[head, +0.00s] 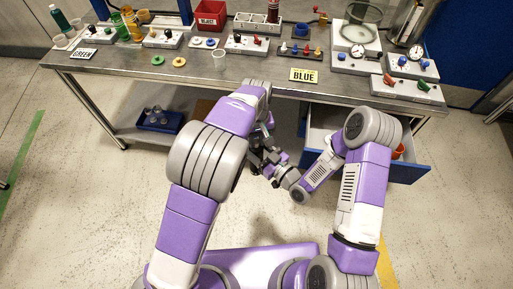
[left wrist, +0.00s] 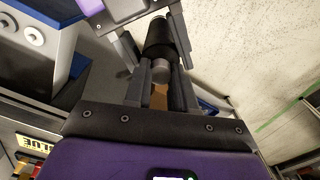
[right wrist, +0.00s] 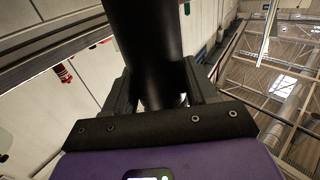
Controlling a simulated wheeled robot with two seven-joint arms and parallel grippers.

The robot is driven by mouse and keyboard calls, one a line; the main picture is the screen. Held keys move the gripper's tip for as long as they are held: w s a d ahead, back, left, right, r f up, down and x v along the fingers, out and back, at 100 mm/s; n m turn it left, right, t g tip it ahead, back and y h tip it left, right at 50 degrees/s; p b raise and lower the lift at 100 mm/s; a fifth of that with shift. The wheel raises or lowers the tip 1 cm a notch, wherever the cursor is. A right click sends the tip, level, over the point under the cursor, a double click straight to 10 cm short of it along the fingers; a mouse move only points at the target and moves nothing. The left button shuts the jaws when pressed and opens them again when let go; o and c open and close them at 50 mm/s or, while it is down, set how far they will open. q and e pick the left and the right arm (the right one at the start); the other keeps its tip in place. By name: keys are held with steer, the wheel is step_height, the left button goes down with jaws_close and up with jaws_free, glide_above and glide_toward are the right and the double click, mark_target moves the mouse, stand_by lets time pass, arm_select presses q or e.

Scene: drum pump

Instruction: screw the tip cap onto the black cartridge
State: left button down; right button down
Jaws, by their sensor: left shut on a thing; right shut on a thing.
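The black cartridge (right wrist: 145,45) fills the upper middle of the right wrist view, and my right gripper (right wrist: 158,88) is shut around it. In the left wrist view the cartridge (left wrist: 160,38) points down between the fingers of my left gripper (left wrist: 160,78). A small grey rounded piece, which looks like the tip cap (left wrist: 160,76), sits at the cartridge's end, and my left gripper is shut on it. Cap and cartridge look in line; I cannot tell whether the threads engage. In the head view both grippers meet in front of the bench, and the arms mostly hide the held parts.
The steel bench (head: 130,72) carries several fixtures, a red bin (head: 209,15) and a BLUE sign (head: 303,75). An open blue drawer (head: 408,172) juts out beside my right arm. A blue tray (head: 160,121) sits on the lower shelf. The floor at left is clear.

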arm_select(q)
steer(key=shift+m, duration=0.9)
steer(key=c, duration=0.9)
jaws_free()
steer(key=shift+o, duration=0.2)
step_height(320, 180, up, 12)
steer(key=shift+a+f, duration=0.1)
